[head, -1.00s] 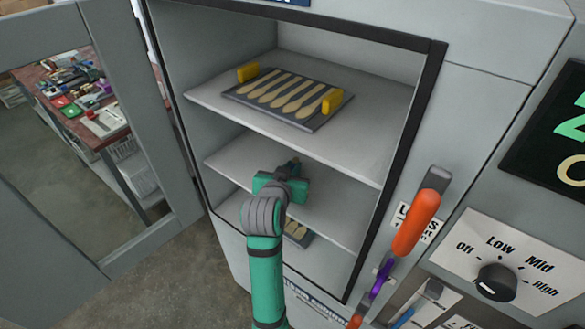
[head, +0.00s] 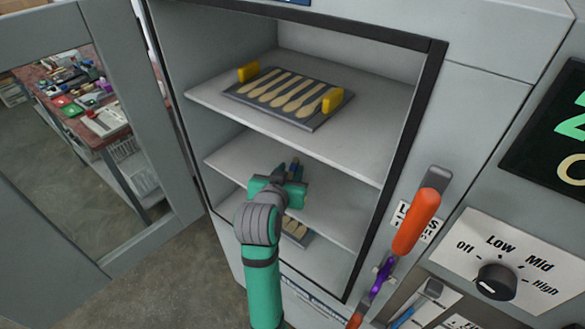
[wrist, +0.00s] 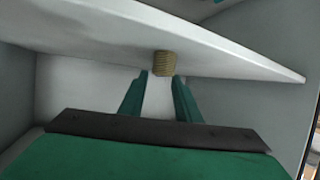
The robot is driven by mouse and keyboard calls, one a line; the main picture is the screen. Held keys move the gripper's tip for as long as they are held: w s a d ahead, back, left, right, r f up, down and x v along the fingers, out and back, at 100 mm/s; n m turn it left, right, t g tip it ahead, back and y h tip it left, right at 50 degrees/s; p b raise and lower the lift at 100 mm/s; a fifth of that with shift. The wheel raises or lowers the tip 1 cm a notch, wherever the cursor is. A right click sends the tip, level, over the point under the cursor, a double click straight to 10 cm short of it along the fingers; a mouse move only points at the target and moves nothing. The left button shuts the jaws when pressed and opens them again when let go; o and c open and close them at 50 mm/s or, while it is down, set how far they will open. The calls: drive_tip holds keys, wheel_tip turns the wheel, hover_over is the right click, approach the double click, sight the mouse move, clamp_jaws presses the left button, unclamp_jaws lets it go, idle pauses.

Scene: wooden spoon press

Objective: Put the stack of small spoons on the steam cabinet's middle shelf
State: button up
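The stack of small spoons (wrist: 163,63) shows end-on in the wrist view as a small tan, layered block. It is at the tips of my gripper's two teal fingers (wrist: 159,74), which stand apart with the block between or just beyond them. Whether the fingers press on it is not clear. In the head view my gripper (head: 289,168) is inside the open steam cabinet (head: 440,90), over the middle shelf (head: 330,205). The stack cannot be made out there. A pale shelf (wrist: 230,60) crosses the upper wrist view, close to the stack.
The upper shelf (head: 215,100) holds a dark tray (head: 312,124) of spoons with yellow end blocks (head: 248,72). More spoons (head: 296,230) show below the middle shelf, partly hidden by my arm. The cabinet door (head: 165,150) stands open at left. An orange-handled lever (head: 415,222) is at right.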

drive_tip(key=v, duration=0.9)
